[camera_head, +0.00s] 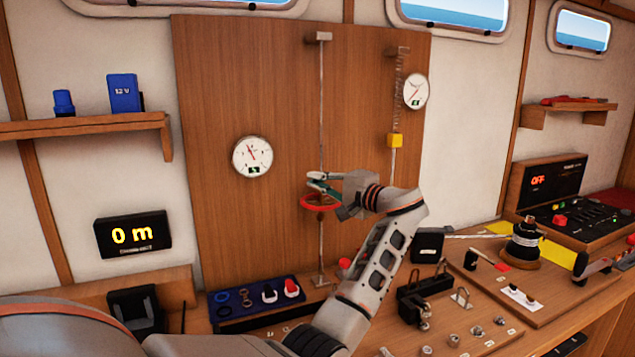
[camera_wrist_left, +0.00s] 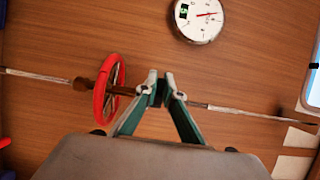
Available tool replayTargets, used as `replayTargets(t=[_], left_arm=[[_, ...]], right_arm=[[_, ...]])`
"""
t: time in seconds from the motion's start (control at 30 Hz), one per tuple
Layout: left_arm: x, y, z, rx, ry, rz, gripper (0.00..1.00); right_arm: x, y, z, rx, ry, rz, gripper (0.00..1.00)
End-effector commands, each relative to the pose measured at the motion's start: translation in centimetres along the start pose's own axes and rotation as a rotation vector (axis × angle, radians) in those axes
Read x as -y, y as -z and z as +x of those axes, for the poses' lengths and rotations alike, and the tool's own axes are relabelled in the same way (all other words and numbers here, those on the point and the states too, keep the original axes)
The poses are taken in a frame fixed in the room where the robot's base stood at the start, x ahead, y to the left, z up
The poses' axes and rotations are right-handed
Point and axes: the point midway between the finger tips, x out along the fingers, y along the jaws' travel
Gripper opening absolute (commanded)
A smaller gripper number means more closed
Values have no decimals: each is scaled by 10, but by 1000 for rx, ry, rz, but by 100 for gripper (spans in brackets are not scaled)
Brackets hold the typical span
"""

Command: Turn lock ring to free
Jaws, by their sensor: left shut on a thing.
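A thin vertical line runs down the wooden panel and carries a red handwheel (camera_head: 321,203), which also shows at left in the left wrist view (camera_wrist_left: 108,88). A brown fitting (camera_wrist_left: 125,90) passes through the wheel's hub along the line. My left gripper (camera_head: 318,182) is just above the wheel, its green fingers shut around the line's fitting. In the left wrist view, a dark piece, seemingly the lock ring (camera_wrist_left: 159,93), shows between the fingertips and is mostly hidden by them. The fingers are apart from the red wheel's rim. My right gripper is not in view.
A round gauge (camera_head: 252,157) is left of the line. A spring with a yellow block (camera_head: 395,140) and a second gauge (camera_head: 415,91) are right of it. A dark tray (camera_head: 256,298) of small parts lies below. A black winch drum (camera_head: 526,240) stands on the bench.

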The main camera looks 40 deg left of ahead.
Motion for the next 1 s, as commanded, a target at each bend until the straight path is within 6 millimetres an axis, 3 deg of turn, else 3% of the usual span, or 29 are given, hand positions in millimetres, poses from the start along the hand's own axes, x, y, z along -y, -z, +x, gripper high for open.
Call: replayTargets(t=[0.03,0.1,0.57,1.0], left_arm=[[0,-1,1,3,1,0,0],[0,-1,1,3,1,0,25],[0,0,-8,0,0,0,25],[0,0,-90,-2,-1,1,25]], right_arm=[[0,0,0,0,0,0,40],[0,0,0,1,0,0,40],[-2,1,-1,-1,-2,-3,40],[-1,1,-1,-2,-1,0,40]])
